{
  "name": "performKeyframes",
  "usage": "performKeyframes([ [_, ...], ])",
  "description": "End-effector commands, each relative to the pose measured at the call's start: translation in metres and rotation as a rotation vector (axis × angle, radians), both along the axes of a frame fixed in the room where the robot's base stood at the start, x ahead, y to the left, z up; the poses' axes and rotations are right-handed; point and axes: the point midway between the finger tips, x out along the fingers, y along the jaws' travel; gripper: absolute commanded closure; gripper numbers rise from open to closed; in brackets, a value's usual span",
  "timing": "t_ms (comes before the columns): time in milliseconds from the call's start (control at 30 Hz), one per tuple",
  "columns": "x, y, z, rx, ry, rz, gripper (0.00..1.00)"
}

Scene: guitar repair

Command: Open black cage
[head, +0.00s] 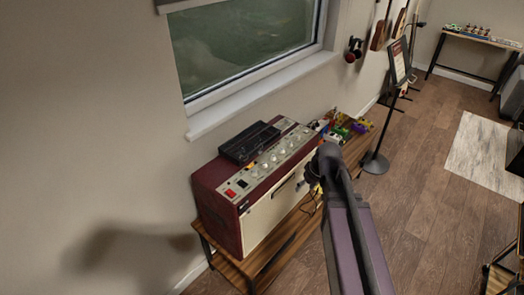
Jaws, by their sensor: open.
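A flat black case (249,142) lies on top of the red and cream amplifier (272,207), toward the wall side. It may be the black cage, but its lid and any latch are too small to make out. My gripper (311,178) is in front of the amplifier's right end, to the right of the case and apart from it. It is open, and nothing shows between its fingers, which are small and partly hidden by my own arm.
The amplifier stands on a wooden bench (276,257) below a window (245,45). Several coloured pedals (343,128) sit beyond it on the bench. A black stand (377,163) is on the floor to the right. The wooden floor (425,205) in the middle is clear.

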Motion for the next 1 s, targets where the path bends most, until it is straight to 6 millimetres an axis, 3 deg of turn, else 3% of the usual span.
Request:
performKeyframes([
  [33, 0.022, 0.01, 0.009, 0.031, -0.046, 0.056, 0.36],
  [200, 0.076, 0.043, 0.032, 0.124, -0.227, 0.243, 0.36],
  [400, 0.124, 0.07, 0.057, 0.182, -0.419, 0.391, 0.36],
  [600, 0.143, 0.081, 0.069, 0.2, -0.511, 0.449, 0.36],
  [1000, 0.143, 0.082, 0.069, 0.201, -0.519, 0.455, 0.36],
])
